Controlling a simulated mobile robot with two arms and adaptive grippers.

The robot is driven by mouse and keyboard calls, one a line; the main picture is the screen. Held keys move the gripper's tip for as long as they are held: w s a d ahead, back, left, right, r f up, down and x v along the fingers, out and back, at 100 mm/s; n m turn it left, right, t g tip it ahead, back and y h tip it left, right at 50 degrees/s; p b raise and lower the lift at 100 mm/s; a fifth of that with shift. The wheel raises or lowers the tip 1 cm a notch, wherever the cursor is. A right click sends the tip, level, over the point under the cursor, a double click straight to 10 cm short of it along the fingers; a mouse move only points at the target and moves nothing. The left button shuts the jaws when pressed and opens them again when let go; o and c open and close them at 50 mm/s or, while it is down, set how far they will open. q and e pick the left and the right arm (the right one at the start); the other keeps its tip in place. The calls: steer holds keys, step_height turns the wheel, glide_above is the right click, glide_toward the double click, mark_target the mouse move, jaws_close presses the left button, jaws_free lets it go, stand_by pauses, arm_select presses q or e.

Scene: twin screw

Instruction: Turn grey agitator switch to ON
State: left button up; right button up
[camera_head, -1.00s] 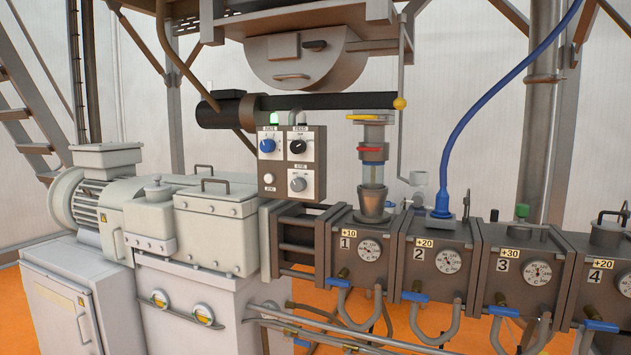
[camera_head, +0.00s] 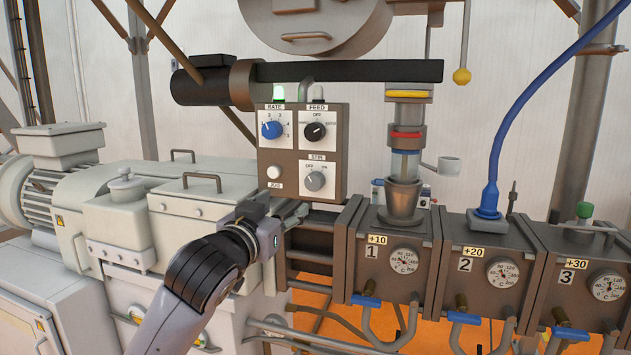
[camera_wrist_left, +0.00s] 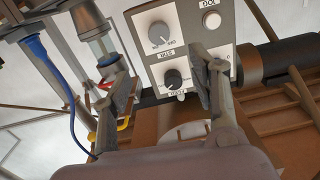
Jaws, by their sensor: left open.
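The grey agitator switch (camera_head: 314,181) is a round knob under a STIR label, at the lower right of the control panel (camera_head: 283,188). OFF is printed to its upper left and ON to its upper right. I cannot tell clearly where its pointer stands. It also shows upside down in the left wrist view (camera_wrist_left: 161,36). My left gripper (camera_head: 298,211) is below the panel in the head view, just under the knob and apart from it. In the left wrist view my left gripper (camera_wrist_left: 163,92) is open and empty, its fingers spread in front of the panel. My right gripper is out of view.
The panel also holds a blue RATE knob (camera_head: 271,130), a black FEED knob (camera_head: 314,132) and a white JOG button (camera_head: 274,172). A glass feeder (camera_head: 404,165) stands right of the panel. The grey gearbox housing (camera_head: 203,200) is at its left.

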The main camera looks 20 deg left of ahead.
arm_select(q)
steer(key=p, duration=0.1)
glide_toward(312, 183)
steer(key=w+p, duration=0.1)
steer(key=w, duration=0.2)
steer(key=w+p, duration=0.1)
steer(key=w, duration=0.3)
steer(key=shift+w+d, duration=0.2)
steer(key=shift+w, duration=0.1)
steer(key=shift+w+p, duration=0.35)
steer(key=shift+w, duration=0.35)
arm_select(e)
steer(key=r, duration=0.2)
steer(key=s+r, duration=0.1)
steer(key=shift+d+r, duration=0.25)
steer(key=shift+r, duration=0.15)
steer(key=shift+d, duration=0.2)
arm_select(q)
steer(key=shift+c, duration=0.6)
steer(key=c, duration=1)
steer(key=shift+c, duration=0.2)
